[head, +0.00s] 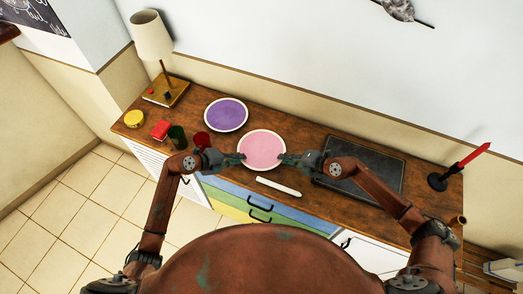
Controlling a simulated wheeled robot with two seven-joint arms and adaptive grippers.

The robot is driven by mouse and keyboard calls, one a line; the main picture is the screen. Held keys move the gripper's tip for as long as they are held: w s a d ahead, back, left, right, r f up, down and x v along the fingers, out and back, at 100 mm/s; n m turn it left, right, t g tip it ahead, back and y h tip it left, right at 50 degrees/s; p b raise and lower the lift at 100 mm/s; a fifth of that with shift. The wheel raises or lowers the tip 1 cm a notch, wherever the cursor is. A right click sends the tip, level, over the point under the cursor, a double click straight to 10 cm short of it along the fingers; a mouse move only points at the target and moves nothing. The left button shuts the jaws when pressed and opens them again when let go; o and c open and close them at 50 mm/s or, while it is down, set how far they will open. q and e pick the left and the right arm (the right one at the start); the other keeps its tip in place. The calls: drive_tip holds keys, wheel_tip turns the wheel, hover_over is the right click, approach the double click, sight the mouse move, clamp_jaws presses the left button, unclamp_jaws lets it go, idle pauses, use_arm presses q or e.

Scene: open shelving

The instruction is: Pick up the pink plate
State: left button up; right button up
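The pink plate (262,148) has a pale rim and lies flat on the wooden top of the cabinet, near its front edge. My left gripper (241,157) is at the plate's left rim. My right gripper (281,157) is at its right rim. Both sets of fingertips overlap the rim in the head view. The fingers are small and dark here, so I cannot tell whether they are closed on it.
A purple plate (226,114) lies behind left. A white bar-shaped object (278,187) lies in front, and a dark flat board (366,168) lies right. A red cup (202,139), a dark green cup (177,136) and a lamp (153,37) stand left. A red candle (474,155) stands far right.

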use_arm(q)
drive_tip(key=shift+c, duration=0.4)
use_arm(e)
drive_tip(key=shift+f, duration=0.1)
drive_tip(key=shift+c, duration=0.5)
use_arm(q)
clamp_jaws()
use_arm(e)
clamp_jaws()
use_arm(q)
drive_tip(key=shift+r, duration=0.1)
use_arm(e)
drive_tip(key=shift+r, duration=0.2)
